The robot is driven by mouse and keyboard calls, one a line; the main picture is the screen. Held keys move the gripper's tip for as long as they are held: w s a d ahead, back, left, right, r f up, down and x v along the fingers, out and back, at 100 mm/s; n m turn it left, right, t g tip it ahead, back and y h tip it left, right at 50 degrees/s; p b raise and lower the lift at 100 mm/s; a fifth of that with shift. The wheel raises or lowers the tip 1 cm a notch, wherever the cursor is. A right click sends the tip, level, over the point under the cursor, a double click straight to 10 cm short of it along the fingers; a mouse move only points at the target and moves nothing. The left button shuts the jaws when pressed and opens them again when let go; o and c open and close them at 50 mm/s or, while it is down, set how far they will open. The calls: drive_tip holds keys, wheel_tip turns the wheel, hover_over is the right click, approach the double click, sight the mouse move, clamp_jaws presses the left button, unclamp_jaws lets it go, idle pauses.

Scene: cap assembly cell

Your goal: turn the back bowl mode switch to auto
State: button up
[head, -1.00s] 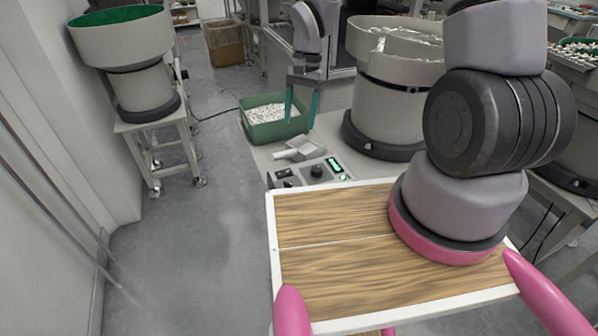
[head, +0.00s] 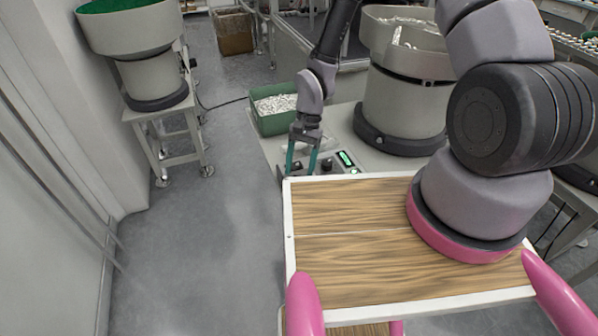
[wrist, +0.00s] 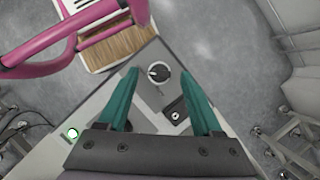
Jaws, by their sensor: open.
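The control panel (head: 337,167) sits on the table beyond my wooden tray, in front of a bowl feeder. It carries a dark round knob (head: 327,165) and a lit green display (head: 345,158). In the wrist view the knob (wrist: 158,72) has a pale pointer mark; its labels are too small to read. A smaller black switch (wrist: 176,112) is beside it. My gripper (head: 300,173) is open and empty, teal fingers pointing down over the panel's left part. In the wrist view my gripper (wrist: 166,85) has the knob just beyond and between its fingertips, apparently not touching.
A green bin (head: 272,122) of pale parts stands behind the panel, with a grey scoop partly hidden by my gripper. The large bowl feeder (head: 400,105) stands at the panel's right rear. Another feeder (head: 150,75) stands far left. The floor at left is clear.

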drive_tip(key=shift+s+a+f, duration=0.1)
drive_tip(key=shift+s+f, duration=0.15)
drive_tip(key=shift+f, duration=0.35)
clamp_jaws()
